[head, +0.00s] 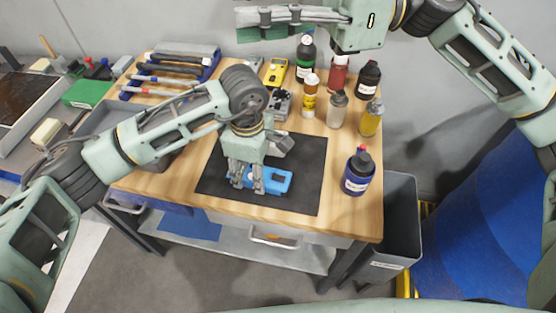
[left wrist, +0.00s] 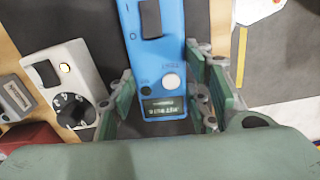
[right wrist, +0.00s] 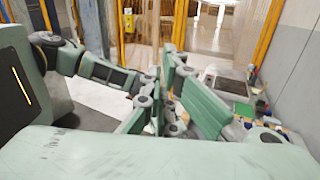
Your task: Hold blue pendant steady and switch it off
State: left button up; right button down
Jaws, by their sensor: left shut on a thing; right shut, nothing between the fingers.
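The blue pendant (head: 273,180) lies on the black mat (head: 300,195) on the wooden bench. My left gripper (head: 250,184) reaches down over it and is shut on its sides. In the left wrist view the pendant (left wrist: 160,70) sits between the two fingers. It shows a black rocker switch, a round white button, a small dark button and a display with light text too small to read. My right gripper (head: 255,20) is shut and empty, high at the top of the head view, well away from the pendant. It also shows in the right wrist view (right wrist: 168,90).
A grey-white device with a black knob (left wrist: 70,80) lies close beside the pendant. Several bottles stand at the bench's right, including a blue one (head: 357,172) right of the mat. A blue tool tray (head: 170,72) is at the back left. The mat's right part is clear.

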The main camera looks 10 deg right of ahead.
jog(key=w+d+r+m+t+y, duration=0.4)
jog(key=w+m+t, duration=0.55)
jog(key=m, duration=0.75)
jog(key=w+d+f+m+t+h, duration=0.5)
jog(key=d+f+m+t+h, duration=0.35)
jog(key=m, duration=0.75)
jog(key=s+a+f+m+g+h, duration=0.1)
jog(key=s+f+m+g+h, duration=0.15)
jog(key=f, duration=0.45)
jog(key=s+f+m+g+h, duration=0.1)
jog(key=s+f+m+g, duration=0.2)
jog(key=f, duration=0.5)
jog(key=s+a+f+m+g, duration=0.1)
jog(key=s+f+m+g, duration=0.1)
jog(key=s+f+g, duration=0.4)
jog(key=s+f, duration=0.2)
jog(key=s, duration=0.2)
jog(key=shift+a, duration=0.25)
jog(key=shift+m+g, duration=0.25)
